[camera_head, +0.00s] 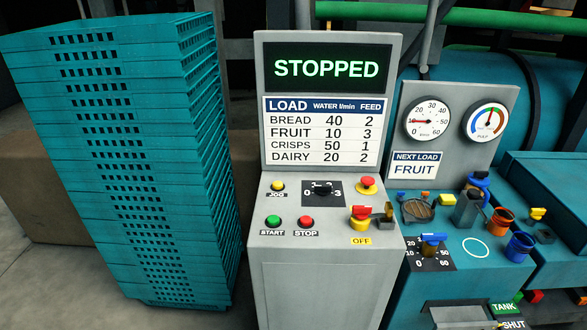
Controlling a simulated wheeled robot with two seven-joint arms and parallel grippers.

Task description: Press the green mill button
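The green button (273,221) sits at the lower left of the grey control console (262,250), above a START label. A red button (306,221) is just right of it, above a STOP label. The display (327,69) at the top of the console reads STOPPED in green letters. Neither of my grippers is in view, and nothing covers the green button.
The console also has a yellow JOG button (278,185), a 0–3 dial (322,188), a red mushroom button (368,182) and a red-yellow switch marked OFF (361,214). Stacked teal crates (130,160) stand left. A teal bench (480,270) holding tools and cups stands right.

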